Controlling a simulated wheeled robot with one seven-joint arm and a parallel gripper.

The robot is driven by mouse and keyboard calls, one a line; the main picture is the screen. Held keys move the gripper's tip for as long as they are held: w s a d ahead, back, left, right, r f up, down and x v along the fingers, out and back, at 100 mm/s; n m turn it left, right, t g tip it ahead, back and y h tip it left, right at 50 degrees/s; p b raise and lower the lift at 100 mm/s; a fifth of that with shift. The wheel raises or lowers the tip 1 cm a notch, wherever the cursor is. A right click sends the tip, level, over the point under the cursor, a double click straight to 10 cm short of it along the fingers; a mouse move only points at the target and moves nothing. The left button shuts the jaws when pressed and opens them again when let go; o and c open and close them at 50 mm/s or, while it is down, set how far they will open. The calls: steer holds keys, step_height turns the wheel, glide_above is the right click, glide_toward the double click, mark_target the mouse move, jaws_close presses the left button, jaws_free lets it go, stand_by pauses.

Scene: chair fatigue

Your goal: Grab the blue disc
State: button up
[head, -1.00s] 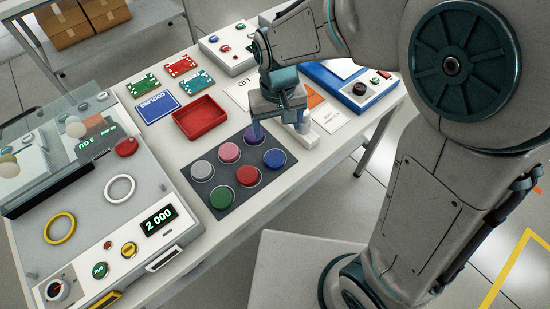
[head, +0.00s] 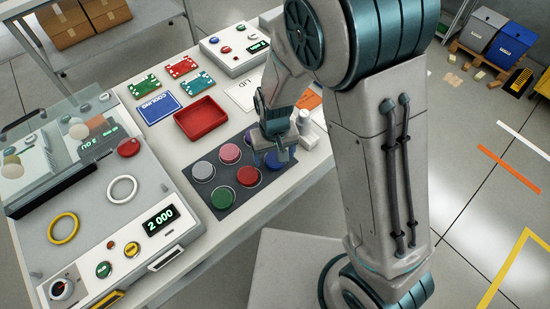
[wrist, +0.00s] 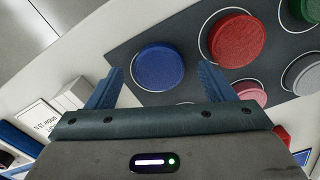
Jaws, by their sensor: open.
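The blue disc (wrist: 161,66) lies in a ringed spot on the dark grey mat (wrist: 128,47), near the mat's edge. In the head view the blue disc (head: 284,156) is partly hidden behind my gripper (head: 272,158). In the wrist view my gripper (wrist: 160,88) is open and empty. Its two blue fingers are spread, and the blue disc shows ahead of and between their tips. I cannot tell the height of the fingertips above the mat.
A red disc (wrist: 237,40) lies close beside the blue one, near the other finger. Grey (head: 203,171), pink (head: 229,154) and green (head: 222,198) discs share the mat. A red tray (head: 202,118) stands behind the mat. A machine with a display (head: 160,220) is at left.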

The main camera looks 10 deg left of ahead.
steer(key=shift+f, duration=0.5)
steer(key=c, duration=1.1)
steer(key=shift+r, duration=0.1)
